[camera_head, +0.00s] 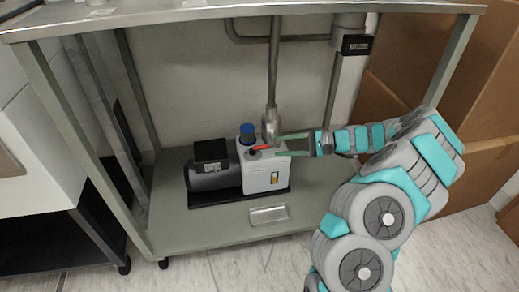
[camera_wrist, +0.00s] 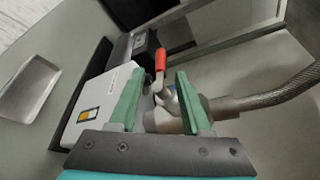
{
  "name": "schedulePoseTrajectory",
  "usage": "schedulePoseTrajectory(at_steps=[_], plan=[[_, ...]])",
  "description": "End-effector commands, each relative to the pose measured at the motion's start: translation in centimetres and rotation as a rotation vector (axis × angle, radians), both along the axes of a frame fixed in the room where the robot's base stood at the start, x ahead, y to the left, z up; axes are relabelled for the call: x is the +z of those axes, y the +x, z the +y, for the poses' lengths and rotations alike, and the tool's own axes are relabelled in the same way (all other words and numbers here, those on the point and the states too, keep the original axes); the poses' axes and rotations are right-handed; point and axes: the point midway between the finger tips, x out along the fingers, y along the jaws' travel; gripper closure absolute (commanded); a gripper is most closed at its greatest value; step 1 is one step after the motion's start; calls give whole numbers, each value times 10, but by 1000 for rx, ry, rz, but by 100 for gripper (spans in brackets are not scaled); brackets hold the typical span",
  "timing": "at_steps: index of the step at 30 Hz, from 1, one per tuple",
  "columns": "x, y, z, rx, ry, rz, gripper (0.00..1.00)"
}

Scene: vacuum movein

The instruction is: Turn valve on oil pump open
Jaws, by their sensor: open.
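The oil pump (camera_head: 240,172) stands on the lower shelf, with a dark motor on the left and a light grey body on the right. It also shows in the wrist view (camera_wrist: 98,104). The valve has a red handle (camera_head: 262,148) on top of the pump, beside the metal hose fitting. In the wrist view the red handle (camera_wrist: 160,60) stands just beyond the fingertips, roughly between them. My gripper (camera_head: 284,144) reaches in from the right at the pump's top. In the wrist view my gripper (camera_wrist: 158,88) is open, its two green fingers apart around the valve's metal body. I cannot tell if they touch it.
A metal hose (camera_head: 273,60) rises from the pump fitting. A blue cap (camera_head: 246,129) stands on the pump. Table legs and the top frame the space. Cardboard boxes (camera_head: 400,70) stand on the right.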

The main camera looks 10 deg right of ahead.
Motion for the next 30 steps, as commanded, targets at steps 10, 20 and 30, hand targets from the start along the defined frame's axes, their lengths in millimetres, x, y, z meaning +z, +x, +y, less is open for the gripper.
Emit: schedulePoseTrajectory(at_steps=[10,20,30], plan=[[-9,13,45,6,2,2,52],[-15,23,69,3,1,-1,52],[-15,23,69,2,0,-1,72]])
